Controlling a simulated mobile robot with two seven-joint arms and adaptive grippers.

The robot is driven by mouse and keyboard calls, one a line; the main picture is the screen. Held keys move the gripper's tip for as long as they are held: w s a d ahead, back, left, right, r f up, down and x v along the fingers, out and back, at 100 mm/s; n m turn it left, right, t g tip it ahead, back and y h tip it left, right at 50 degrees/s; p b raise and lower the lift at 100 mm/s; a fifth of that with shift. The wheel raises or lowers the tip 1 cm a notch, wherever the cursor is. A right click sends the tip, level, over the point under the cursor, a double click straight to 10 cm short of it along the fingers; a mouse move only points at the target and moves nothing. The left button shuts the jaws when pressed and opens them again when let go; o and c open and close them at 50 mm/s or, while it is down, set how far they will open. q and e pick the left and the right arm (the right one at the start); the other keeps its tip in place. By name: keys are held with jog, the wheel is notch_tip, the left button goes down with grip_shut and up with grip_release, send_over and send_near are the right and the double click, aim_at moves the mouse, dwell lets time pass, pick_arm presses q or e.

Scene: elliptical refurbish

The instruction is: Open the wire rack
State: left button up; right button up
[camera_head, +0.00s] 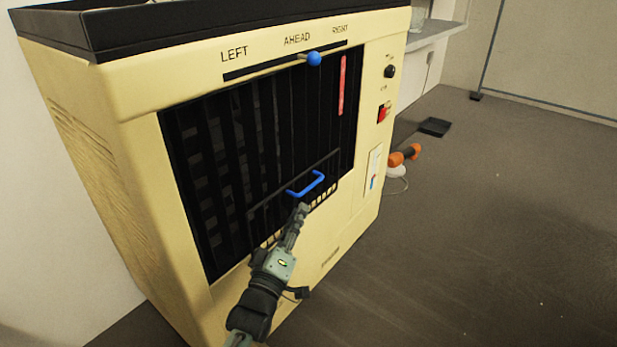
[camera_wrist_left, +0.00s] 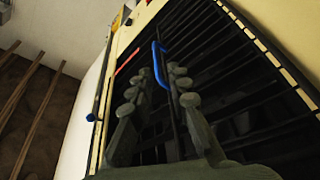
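The wire rack (camera_head: 262,207) is a dark barred frame low on the front of a cream cabinet, with a blue handle (camera_head: 307,185). My left gripper (camera_head: 301,208) is just below the handle in the head view, pointing up at it. In the left wrist view the fingers (camera_wrist_left: 156,80) are apart with nothing held, and the blue handle (camera_wrist_left: 158,63) shows beyond the tips, between them and nearer the right finger. I cannot tell whether a finger touches it. My right gripper is in neither view.
The cabinet (camera_head: 150,200) has a slider with a blue knob (camera_head: 314,59), a red strip (camera_head: 343,84) and a red switch (camera_head: 384,112). An orange tool (camera_head: 404,155) lies on the floor to its right. The floor (camera_head: 490,230) at right is open.

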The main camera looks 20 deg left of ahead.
aim_at(309, 188)
pick_arm(q)
jog(key=w, duration=0.2)
jog(key=w+r, duration=0.1)
jog(key=w, duration=0.2)
jog(key=w+r, duration=0.1)
jog(key=w, duration=0.2)
jog(key=shift+r, duration=0.2)
jog(key=shift+c, duration=0.3)
grip_shut()
